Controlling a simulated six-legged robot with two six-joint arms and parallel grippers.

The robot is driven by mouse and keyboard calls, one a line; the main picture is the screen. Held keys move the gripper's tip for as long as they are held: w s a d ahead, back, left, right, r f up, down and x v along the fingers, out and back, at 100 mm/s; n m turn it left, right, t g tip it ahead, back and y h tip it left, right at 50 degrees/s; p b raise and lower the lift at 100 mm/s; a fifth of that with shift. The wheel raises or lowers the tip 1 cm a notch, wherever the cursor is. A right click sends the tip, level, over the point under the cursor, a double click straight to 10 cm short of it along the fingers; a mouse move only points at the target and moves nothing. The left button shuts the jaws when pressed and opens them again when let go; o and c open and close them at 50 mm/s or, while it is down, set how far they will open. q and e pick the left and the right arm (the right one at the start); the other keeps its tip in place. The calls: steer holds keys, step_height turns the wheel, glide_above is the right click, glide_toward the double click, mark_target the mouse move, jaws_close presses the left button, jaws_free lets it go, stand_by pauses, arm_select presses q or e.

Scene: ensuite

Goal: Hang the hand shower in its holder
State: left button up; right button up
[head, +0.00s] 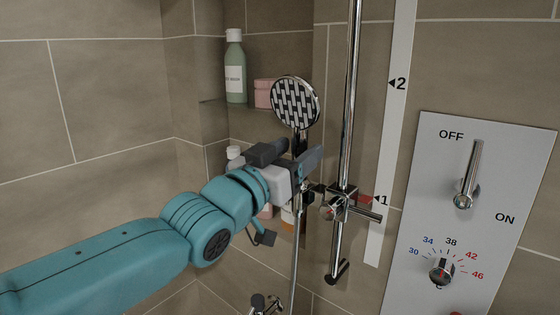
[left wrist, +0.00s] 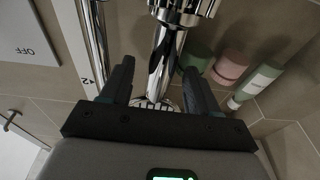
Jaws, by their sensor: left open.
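The hand shower (head: 295,103) stands upright left of the rail, its round patterned head on top. Its chrome handle (left wrist: 165,60) lies between the two fingers of my left gripper (head: 302,160), which are apart; the gripper also shows in the left wrist view (left wrist: 157,88). The holder (head: 340,204) is a chrome clamp on the rail, beside the red marker at 1. In the left wrist view, the handle's lower end meets a chrome collar (left wrist: 185,8) and appears to sit in it. My gripper hides this joint in the head view. My right gripper is not in view.
The chrome rail (head: 351,95) stands close right of my gripper, with a scale strip (head: 393,110) behind it. The hose (head: 294,265) hangs below. A green bottle (head: 235,72) and pink container (head: 263,93) stand on the corner shelf. A control panel (head: 480,190) is at right.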

arm_select(q)
steer(key=b+v, duration=0.2)
steer(key=v, duration=1.4)
steer(key=w+a+f+n+g+y+p, duration=0.1)
steer(key=w+f+n+g+y, duration=0.15)
steer(key=f, duration=0.85)
steer(key=w+a+f+n+g+y+p, duration=0.15)
steer(key=w+f, duration=0.25)
steer(key=f, duration=0.6)
steer(key=w+f+n+g+y, duration=0.1)
steer(key=w+f+g, duration=0.15)
steer(key=f, duration=0.85)
steer(key=s+f+n+g+y+p, duration=0.15)
steer(key=s+f, duration=0.25)
steer(key=f, duration=0.5)
steer(key=s+f+n+g, duration=0.1)
steer(key=s+f+g, duration=0.25)
steer(key=f, duration=0.65)
steer(key=s+f+g, duration=0.2)
steer(key=s+f, duration=0.3)
steer(key=s, duration=0.4)
steer(key=s+f+n+g, duration=0.1)
steer(key=s+f+g, duration=0.1)
steer(key=s+f, duration=0.3)
steer(key=s, duration=0.4)
steer(key=shift+a+g+y, duration=0.25)
steer(key=shift+g+y, duration=0.1)
steer(key=shift+w+f, duration=0.1)
steer(key=shift+f, duration=0.05)
